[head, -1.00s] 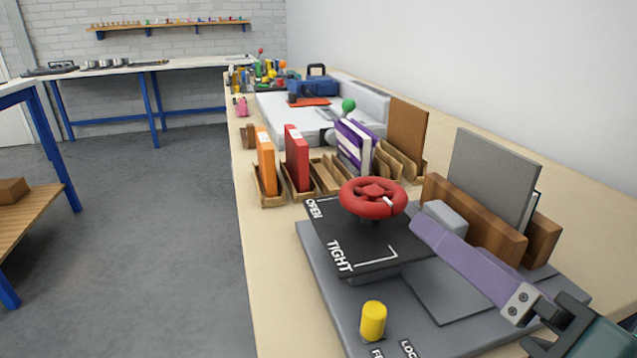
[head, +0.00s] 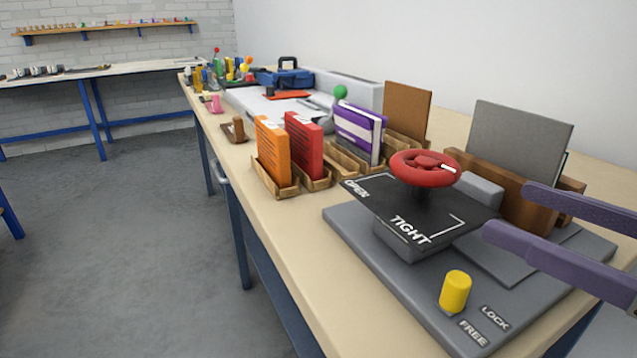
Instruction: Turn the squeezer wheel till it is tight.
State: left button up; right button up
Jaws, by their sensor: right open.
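The squeezer wheel (head: 424,168) is a red handwheel on a short dark post, with a white mark on its right side of the rim. It stands over a black plate (head: 411,213) lettered OPEN at the left and TIGHT at the front, with a white corner line by TIGHT. The plate sits on the grey squeezer base (head: 372,247). My right gripper (head: 507,209) comes in from the right edge with two purple fingers spread apart. It is open and empty, right of the wheel and apart from it. My left gripper is not in view.
A yellow knob (head: 455,291) stands on the base near the letters FREE and LOCK. A grey board (head: 520,147) stands in a wooden holder behind the wheel. Orange (head: 273,152) and red books (head: 304,143) stand in wooden holders to the left. The bench front (head: 273,272) is bare.

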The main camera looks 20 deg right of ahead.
aim_at(457, 179)
jog(key=shift+w+d+r, duration=0.1)
jog(key=shift+w+r, duration=0.15)
jog(key=shift+w, duration=0.15)
jog(key=b+x, duration=0.1)
jog(key=x, duration=0.7)
jog(key=shift+w+r+b, duration=0.1)
jog(key=shift+b, duration=0.3)
jog(key=shift+w+a, duration=0.25)
jog(key=shift+w, duration=0.2)
jog(key=c, duration=1)
